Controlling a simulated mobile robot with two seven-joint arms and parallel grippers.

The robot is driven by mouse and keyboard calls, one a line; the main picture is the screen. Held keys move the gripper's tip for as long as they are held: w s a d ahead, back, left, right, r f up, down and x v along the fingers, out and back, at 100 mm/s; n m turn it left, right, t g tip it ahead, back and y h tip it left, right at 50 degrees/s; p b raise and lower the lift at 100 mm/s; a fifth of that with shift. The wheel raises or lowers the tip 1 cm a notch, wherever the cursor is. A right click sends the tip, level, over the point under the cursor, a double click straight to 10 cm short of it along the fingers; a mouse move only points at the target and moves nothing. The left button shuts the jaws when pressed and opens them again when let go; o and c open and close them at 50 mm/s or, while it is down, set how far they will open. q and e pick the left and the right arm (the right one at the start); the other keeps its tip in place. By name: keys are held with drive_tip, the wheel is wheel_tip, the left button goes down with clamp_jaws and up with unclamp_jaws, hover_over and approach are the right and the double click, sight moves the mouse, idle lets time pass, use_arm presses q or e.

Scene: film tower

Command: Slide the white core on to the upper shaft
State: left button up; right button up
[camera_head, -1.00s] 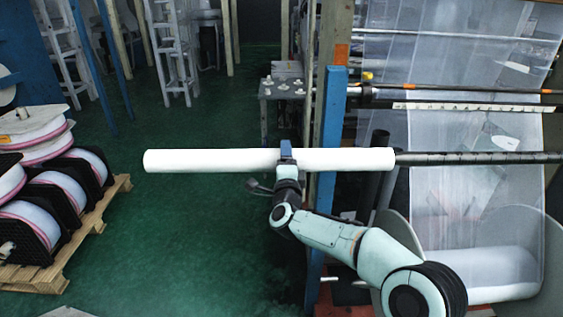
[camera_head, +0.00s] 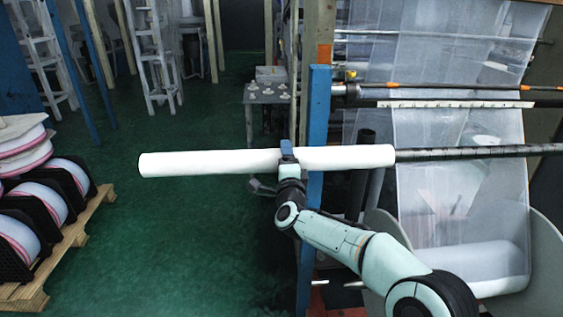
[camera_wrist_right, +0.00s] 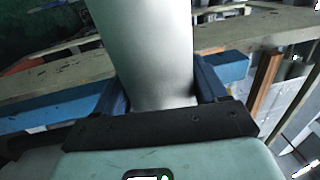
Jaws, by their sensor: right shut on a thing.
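The white core (camera_head: 215,163) is a long white tube lying nearly level across the head view. My right gripper (camera_head: 287,152) is shut on it around its middle. In the right wrist view the core (camera_wrist_right: 158,45) sits between the two blue fingers of the gripper (camera_wrist_right: 160,88). The right end of the core meets the near end of a dark shaft (camera_head: 480,152) in the head view, roughly in line with it. I cannot tell whether the shaft tip is inside the core or behind it. My left gripper is not in view.
A blue post (camera_head: 317,100) stands close behind the core. Another dark roller (camera_head: 450,92) runs above the shaft, with clear film (camera_head: 450,190) hanging behind. A pallet (camera_head: 75,235) with film reels is at the left. The green floor (camera_head: 180,240) between is clear.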

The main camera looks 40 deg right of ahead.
use_arm(q)
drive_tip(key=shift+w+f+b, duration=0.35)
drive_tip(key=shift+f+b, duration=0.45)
drive_tip(key=shift+b, duration=0.1)
use_arm(e)
drive_tip(key=shift+s+d+r, duration=0.1)
drive_tip(key=shift+s+d, duration=0.3)
drive_tip(key=shift+d, duration=0.2)
drive_tip(key=shift+s+d+r, duration=0.1)
drive_tip(key=shift+s+d, duration=0.3)
drive_tip(key=shift+d, duration=0.2)
